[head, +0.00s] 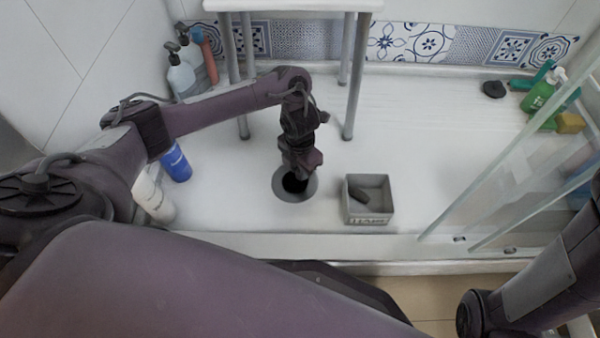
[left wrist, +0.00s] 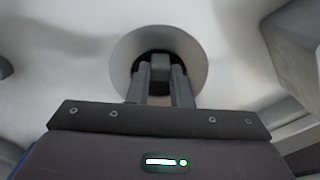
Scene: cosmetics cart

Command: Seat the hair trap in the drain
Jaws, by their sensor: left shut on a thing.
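The round drain (head: 279,190), with a grey ring and dark opening, is set in the white shower floor. My left gripper (head: 296,179) points down over it. In the left wrist view the gripper (left wrist: 161,74) is shut on a small grey block-like part (left wrist: 160,64), which I take to be the hair trap. It lines up with the dark opening inside the drain ring (left wrist: 196,55). The rest of the trap is hidden by the fingers, and I cannot tell how deep it sits. My right gripper is not in view.
A blue bottle (head: 176,164) and a white bottle (head: 153,199) stand left. A white stool (head: 293,5) stands behind. A glass screen (head: 500,150) is at right.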

